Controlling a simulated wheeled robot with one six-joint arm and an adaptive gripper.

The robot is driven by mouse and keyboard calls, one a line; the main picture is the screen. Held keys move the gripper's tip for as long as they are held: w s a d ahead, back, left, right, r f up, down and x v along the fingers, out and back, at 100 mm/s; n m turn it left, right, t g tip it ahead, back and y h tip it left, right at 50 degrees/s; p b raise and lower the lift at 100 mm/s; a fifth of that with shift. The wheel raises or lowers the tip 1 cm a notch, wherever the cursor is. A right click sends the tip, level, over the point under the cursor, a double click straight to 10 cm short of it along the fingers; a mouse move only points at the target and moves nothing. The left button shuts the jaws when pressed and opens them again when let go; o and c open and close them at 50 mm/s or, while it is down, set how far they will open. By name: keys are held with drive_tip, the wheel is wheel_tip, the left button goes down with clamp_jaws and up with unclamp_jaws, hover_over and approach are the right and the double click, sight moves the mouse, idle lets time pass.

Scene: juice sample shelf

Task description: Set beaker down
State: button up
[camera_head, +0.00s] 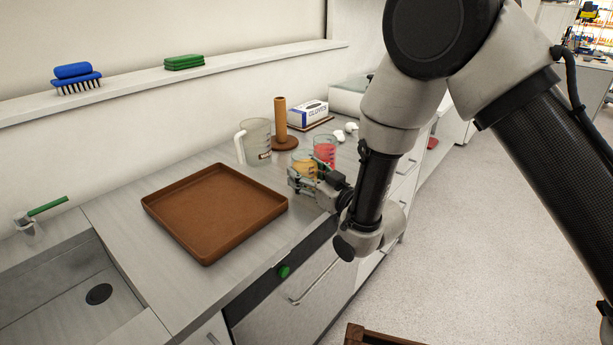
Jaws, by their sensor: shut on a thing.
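A beaker of orange-yellow liquid (304,161) is at the counter's right part in the head view. My gripper (305,180) is shut on this beaker, coming from the lower right. The gripper's fingers hide the beaker's lower part, so I cannot tell whether its base touches the counter. A second beaker with red liquid (325,150) stands just behind and to the right of it, close by.
A clear pitcher (256,141) and a brown upright holder (280,122) stand behind the beakers. A glove box (307,114) is farther back. An empty brown tray (176,227) lies to the left, beside the sink (62,308). Bare counter lies behind the tray.

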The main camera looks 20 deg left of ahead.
drive_tip(key=shift+f, duration=0.25)
drive_tip(key=shift+f, duration=0.15)
drive_tip(key=o, duration=1.1)
drive_tip(key=v, duration=1.2)
drive_tip(key=shift+r, duration=0.2)
